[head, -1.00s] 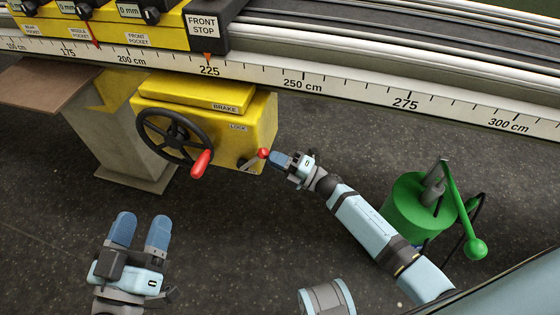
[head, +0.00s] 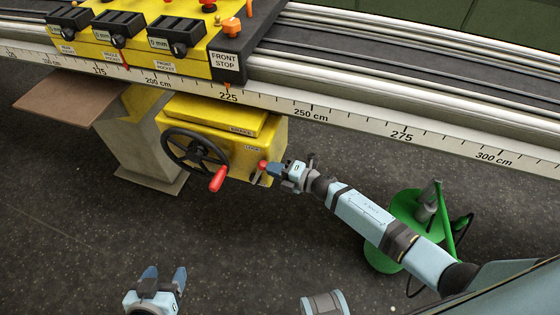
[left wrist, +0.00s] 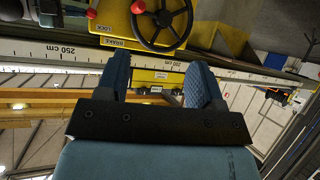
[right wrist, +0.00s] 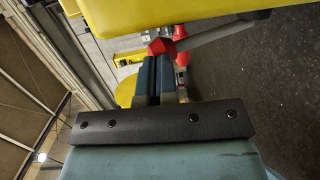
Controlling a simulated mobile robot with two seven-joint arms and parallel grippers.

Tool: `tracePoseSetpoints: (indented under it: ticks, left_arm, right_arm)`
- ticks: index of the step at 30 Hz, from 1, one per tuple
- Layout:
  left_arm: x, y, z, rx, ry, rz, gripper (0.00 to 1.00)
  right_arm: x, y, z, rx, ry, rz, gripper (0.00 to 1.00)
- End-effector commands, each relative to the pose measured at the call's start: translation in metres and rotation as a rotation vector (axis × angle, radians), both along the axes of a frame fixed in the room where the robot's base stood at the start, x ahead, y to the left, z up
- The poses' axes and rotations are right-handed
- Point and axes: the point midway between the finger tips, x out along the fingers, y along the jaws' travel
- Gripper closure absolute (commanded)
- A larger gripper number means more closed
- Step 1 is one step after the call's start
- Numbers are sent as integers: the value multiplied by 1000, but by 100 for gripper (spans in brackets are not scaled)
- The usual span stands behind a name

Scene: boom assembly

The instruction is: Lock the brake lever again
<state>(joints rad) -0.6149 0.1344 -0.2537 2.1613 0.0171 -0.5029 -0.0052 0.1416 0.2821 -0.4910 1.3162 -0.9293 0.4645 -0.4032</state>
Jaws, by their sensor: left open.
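The brake lever has a red knob (head: 263,164) on a short grey arm, at the lower right of the yellow brake box (head: 222,150), below the LOCK label (head: 252,149). The arm points up with the knob at its top. My right gripper (head: 275,169) is at the knob from the right. In the right wrist view its fingers (right wrist: 159,80) are close together, with the red knob (right wrist: 160,47) at their tips, not between them. My left gripper (head: 165,275) is open and empty, low in the head view; the left wrist view shows its fingers (left wrist: 157,85) apart.
A black handwheel (head: 194,151) with a red handle (head: 217,179) is left of the lever. The measuring rail (head: 312,114) runs above the box. A green stand (head: 410,215) is behind my right arm. The floor in front of the box is clear.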

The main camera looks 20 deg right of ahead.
Motion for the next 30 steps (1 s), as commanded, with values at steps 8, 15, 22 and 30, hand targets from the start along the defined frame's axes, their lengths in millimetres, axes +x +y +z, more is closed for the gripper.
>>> tracePoseSetpoints:
  ticks: [8,15,22,30]
  left_arm:
    - [-4,5,27,-1,57,20,39]
    - [-5,6,29,-9,75,29,39]
    - [-6,6,28,-11,83,31,39]
    - [-6,6,28,-11,85,32,39]
  right_arm:
    - [13,18,20,-142,89,1,100]
    - [20,31,18,-172,117,0,100]
    - [24,37,19,-172,116,0,100]
    - [26,39,19,-170,115,0,100]
